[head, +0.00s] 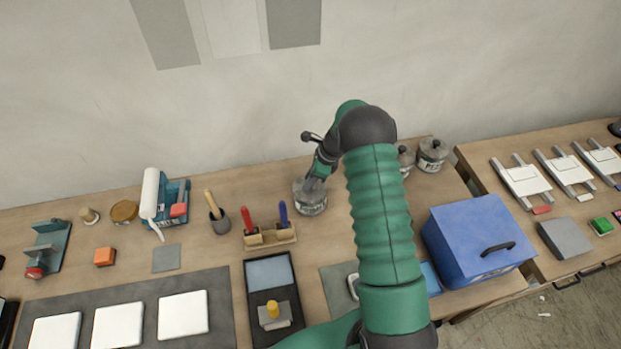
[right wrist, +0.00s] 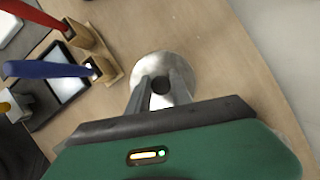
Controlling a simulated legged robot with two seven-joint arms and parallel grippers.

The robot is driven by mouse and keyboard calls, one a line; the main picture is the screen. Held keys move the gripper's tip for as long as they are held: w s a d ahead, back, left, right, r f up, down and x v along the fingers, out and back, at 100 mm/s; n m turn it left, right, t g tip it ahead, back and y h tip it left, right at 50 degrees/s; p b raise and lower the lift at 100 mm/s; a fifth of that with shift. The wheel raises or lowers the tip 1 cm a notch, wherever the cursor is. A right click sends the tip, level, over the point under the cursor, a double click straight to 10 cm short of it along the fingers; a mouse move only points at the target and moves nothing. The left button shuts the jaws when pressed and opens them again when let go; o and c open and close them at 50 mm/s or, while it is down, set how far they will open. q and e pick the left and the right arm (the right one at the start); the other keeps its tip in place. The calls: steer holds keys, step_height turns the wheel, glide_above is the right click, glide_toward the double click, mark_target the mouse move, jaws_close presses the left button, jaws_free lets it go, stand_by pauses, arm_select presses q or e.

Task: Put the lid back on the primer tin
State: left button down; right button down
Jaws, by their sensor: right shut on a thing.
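My right gripper (head: 318,174) reaches down over a grey metal tin (head: 311,203) with a label, standing near the back of the table. In the right wrist view the right gripper (right wrist: 161,92) is shut on the dark knob (right wrist: 160,85) of a round, pale metal lid (right wrist: 163,62). The lid is over the tin, and its disc hides most of the tin there. I cannot tell whether the lid rests on the rim or is slightly above it. My left gripper is out of view.
Just left of the tin stands a wooden holder (head: 270,237) with a red and a blue handled tool. Two lidded tins (head: 432,155) (head: 405,160) stand to the right, behind my arm. A blue box (head: 478,238) is at front right.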

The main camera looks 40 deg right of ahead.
stand_by(0.3)
steer(key=c, duration=1.1)
jaws_free()
steer(key=o, duration=0.5)
steer(key=shift+r+p, duration=2.8)
steer(key=shift+r, duration=0.7)
steer(key=shift+c, duration=0.3)
jaws_close()
